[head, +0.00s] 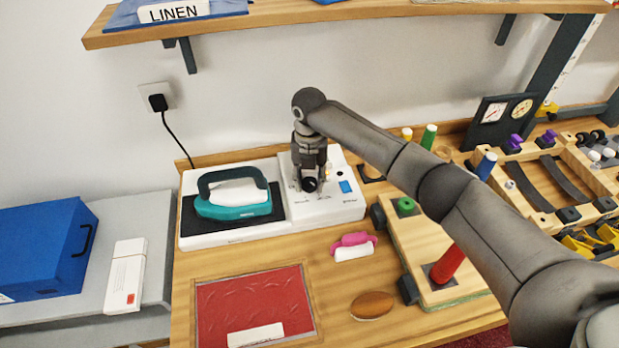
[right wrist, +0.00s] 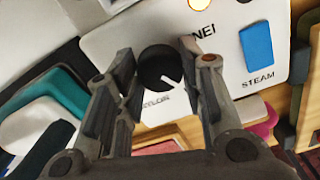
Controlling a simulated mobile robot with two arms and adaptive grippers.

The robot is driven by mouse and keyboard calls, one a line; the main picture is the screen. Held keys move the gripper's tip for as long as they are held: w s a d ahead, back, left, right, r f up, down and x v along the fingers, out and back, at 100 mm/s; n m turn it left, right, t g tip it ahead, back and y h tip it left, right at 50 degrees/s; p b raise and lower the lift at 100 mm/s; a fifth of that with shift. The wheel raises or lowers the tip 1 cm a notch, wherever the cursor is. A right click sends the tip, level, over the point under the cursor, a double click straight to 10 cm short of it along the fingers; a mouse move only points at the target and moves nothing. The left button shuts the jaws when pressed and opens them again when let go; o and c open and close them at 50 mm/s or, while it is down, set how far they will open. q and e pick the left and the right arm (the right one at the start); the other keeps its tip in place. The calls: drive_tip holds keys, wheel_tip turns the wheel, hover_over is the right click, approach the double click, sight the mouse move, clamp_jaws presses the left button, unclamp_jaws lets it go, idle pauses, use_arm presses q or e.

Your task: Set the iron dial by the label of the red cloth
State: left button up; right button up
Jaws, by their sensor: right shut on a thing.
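The iron dial (right wrist: 158,65) is a round black knob with a white pointer on the white control panel. In the right wrist view its pointer aims to the lower right. Partly covered lettering beside it reads "NEI" above and "YLON" below. My right gripper (head: 309,184) is shut on the dial, a finger on either side. The red cloth (head: 255,293) lies flat at the front left of the counter. Its white label (head: 255,335) is at the cloth's front edge, its print too small to read. My left gripper is not in view.
The teal iron (head: 235,208) rests on its dark pad left of the panel. A blue button (right wrist: 257,44) is marked "STEAM". A pink and white item (head: 353,246) and a brown oval (head: 372,305) lie in front. A shelf (head: 300,15) overhangs the back.

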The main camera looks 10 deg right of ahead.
sight(310, 182)
drive_tip(key=o, duration=1)
drive_tip(key=shift+r, duration=0.1)
wheel_tip(310, 182, up, 12)
drive_tip(key=shift+f, duration=0.1)
idle(0.4)
